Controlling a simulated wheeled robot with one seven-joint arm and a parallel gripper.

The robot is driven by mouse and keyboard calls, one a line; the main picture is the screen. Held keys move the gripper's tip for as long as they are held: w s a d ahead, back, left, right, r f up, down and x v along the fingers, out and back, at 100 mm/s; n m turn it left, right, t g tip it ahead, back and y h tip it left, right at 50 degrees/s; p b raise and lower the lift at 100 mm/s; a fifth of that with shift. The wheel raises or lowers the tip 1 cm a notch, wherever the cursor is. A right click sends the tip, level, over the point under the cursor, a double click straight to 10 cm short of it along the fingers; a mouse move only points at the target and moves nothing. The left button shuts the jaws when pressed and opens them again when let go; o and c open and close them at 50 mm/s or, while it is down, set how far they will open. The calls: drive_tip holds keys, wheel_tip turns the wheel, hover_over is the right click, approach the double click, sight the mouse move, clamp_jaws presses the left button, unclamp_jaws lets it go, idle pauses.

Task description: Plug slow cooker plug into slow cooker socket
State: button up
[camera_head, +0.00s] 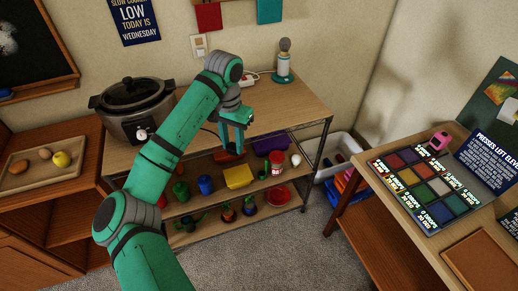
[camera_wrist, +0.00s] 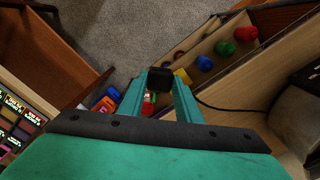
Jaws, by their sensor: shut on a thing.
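My gripper (camera_head: 234,146) is in front of the shelf table's front edge, pointing down. In the wrist view my gripper (camera_wrist: 160,80) is shut on a black plug (camera_wrist: 160,77), held between the fingertips. A dark cord (camera_wrist: 225,108) runs from the plug side off to the right. The grey slow cooker (camera_head: 135,112) with a black lid stands on the left of the table. A white socket block (camera_head: 250,77) lies at the back of the table, partly behind my arm and apart from the plug. A wall plate (camera_head: 199,45) is above. Which one is the slow cooker socket, I cannot tell.
The wooden table (camera_head: 290,105) has free room at its right. A green and white lamp-like object (camera_head: 284,62) stands at the back. Shelves below hold cups, a yellow bin (camera_head: 238,177) and small plants. A white crate (camera_head: 340,150) stands on the right floor.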

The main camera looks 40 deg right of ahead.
drive_tip(key=w+a+f+n, duration=0.4)
drive_tip(key=w+a+f, duration=0.1)
drive_tip(key=a, duration=0.3)
drive_tip(key=w+a+f+n, duration=0.4)
drive_tip(key=w+a, duration=0.1)
drive_tip(key=a, duration=0.2)
drive_tip(key=a+f+n, duration=0.5)
drive_tip(key=a+f, duration=0.6)
drive_tip(key=a, duration=0.3)
drive_tip(key=shift+w+a, duration=0.25)
drive_tip(key=shift+w, duration=0.1)
